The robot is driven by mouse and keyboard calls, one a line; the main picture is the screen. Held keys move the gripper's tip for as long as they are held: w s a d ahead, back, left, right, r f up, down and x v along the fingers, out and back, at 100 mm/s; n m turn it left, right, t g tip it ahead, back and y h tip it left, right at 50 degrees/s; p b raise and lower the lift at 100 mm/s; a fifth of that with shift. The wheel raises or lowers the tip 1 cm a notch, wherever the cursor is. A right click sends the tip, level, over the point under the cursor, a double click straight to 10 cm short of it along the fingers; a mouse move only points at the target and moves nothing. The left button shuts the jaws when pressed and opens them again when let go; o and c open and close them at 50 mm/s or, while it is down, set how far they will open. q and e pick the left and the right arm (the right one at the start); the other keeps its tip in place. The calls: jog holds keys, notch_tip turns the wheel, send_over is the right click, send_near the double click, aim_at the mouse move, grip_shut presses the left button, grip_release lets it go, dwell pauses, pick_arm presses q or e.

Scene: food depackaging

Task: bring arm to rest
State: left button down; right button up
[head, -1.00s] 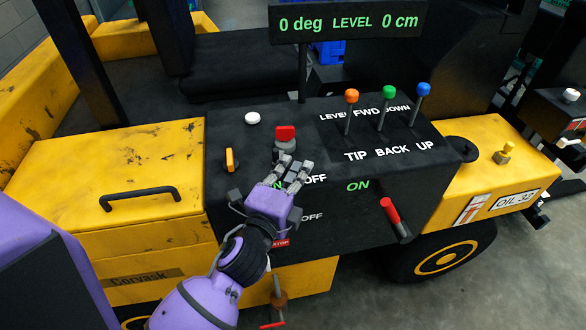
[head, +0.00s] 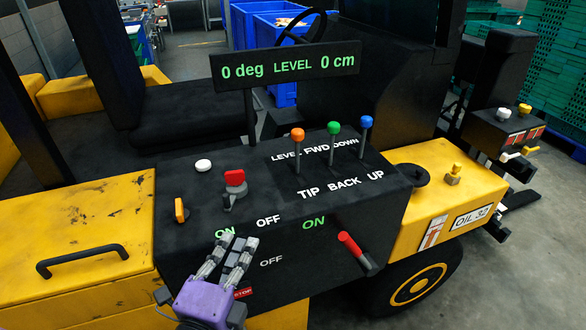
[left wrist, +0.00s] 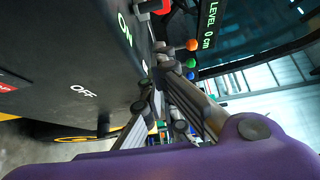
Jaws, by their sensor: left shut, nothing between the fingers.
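My left gripper (head: 238,241) is in front of the black control console (head: 190,262), low on its front face, near the ON and OFF labels. Its fingers look shut, with nothing held between them. It stands apart from the red-topped knob (head: 235,178) on the console top. In the left wrist view the grey fingers (left wrist: 158,78) point toward the console, with its ON and OFF lettering at left. My right gripper is in neither view.
Orange (head: 298,135), green (head: 333,128) and blue (head: 366,122) levers stand on the console. A red-handled lever (head: 352,246) sticks out of its front. The display (head: 290,66) reads 0 deg, LEVEL, 0 cm. Open floor (head: 510,290) lies at right.

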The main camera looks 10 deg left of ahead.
pick_arm(q)
jog(key=s+f+n+g+p, duration=0.1)
jog(key=s+f+n+g, duration=0.2)
jog(key=f+n, duration=0.45)
jog(key=s+f+n+g+p, duration=0.15)
jog(key=s+f+n, duration=0.25)
jog(key=f, duration=0.6)
jog(key=s+f+n+g+p, duration=0.1)
jog(key=s+f+n+g, duration=0.4)
jog(key=s+f, duration=0.6)
jog(key=s+n, duration=0.1)
jog(key=s, duration=0.3)
jog(key=shift+d+p, duration=0.3)
jog(key=shift+p, duration=0.05)
jog(key=shift+s, duration=0.1)
